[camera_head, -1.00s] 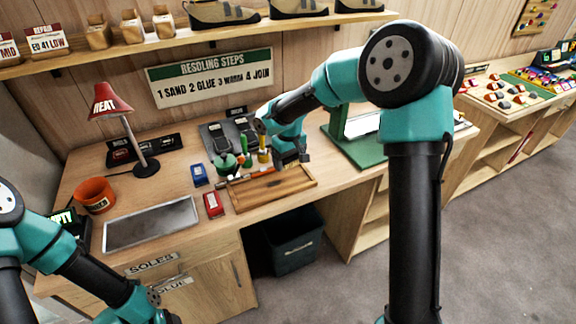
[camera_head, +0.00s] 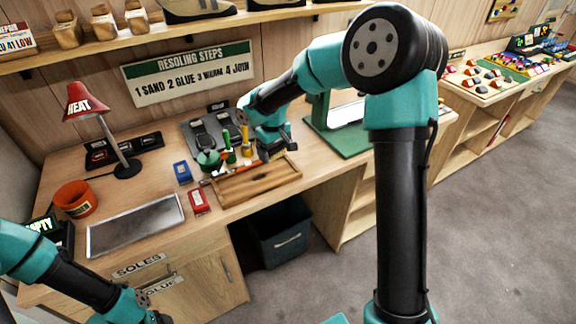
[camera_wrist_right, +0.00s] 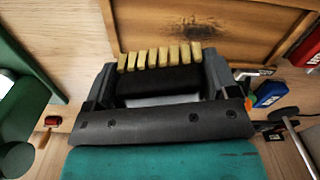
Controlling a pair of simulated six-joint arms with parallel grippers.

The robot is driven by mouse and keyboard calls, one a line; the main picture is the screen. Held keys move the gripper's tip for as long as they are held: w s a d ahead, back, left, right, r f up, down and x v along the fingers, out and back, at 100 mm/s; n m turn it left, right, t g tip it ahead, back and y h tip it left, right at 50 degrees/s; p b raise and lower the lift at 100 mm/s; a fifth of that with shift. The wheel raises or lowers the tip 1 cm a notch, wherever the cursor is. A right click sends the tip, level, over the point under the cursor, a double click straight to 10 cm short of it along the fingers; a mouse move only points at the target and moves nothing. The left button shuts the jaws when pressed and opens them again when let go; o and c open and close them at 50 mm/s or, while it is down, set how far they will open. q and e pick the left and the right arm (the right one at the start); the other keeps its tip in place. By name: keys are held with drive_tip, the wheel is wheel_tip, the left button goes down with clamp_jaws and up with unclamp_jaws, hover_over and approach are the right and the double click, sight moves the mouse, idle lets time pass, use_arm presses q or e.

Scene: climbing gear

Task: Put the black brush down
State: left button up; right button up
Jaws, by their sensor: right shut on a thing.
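My right gripper (camera_head: 284,153) is over the back right of a wooden tray (camera_head: 240,189) on the bench. In the right wrist view it is shut on the black brush (camera_wrist_right: 160,80). The brush's dark body sits between the two fingers, with a row of yellow bristles (camera_wrist_right: 160,58) pointing out toward the tray (camera_wrist_right: 220,22). I cannot tell whether the bristles touch the wood. In the head view the brush is too small and hidden to make out clearly. My left arm enters at the lower left, and its fingers are out of frame.
Red (camera_head: 199,201) and blue (camera_head: 182,172) boxes stand left of the tray. Upright tools and a green container (camera_head: 208,158) are behind it. A metal tray (camera_head: 135,226), orange pot (camera_head: 75,198) and red lamp (camera_head: 85,100) lie farther left. A green stand (camera_head: 340,140) is to the right.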

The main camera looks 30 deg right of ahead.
drive_tip(key=s+d+f+n, duration=0.1)
drive_tip(key=s+f+n, duration=0.1)
drive_tip(key=s+n, duration=0.4)
drive_tip(key=s+d+f+n, duration=0.1)
drive_tip(key=s+d+n, duration=0.1)
drive_tip(key=s+n, duration=0.5)
drive_tip(key=shift+d+f+n, duration=0.2)
drive_tip(key=shift+f+n, duration=0.15)
drive_tip(key=shift+n, duration=0.75)
drive_tip(key=shift+w, duration=0.1)
hover_over(306, 163)
drive_tip(key=shift+s+a+f, duration=0.2)
drive_tip(key=shift+f, duration=0.15)
drive_tip(key=shift+s+a+f, duration=0.15)
drive_tip(key=shift+f, duration=0.2)
drive_tip(key=shift+w+d, duration=0.1)
drive_tip(key=shift+w, duration=0.1)
drive_tip(key=shift+w+d+f, duration=0.15)
drive_tip(key=shift+w+f, duration=0.05)
drive_tip(key=shift+f, duration=1.6)
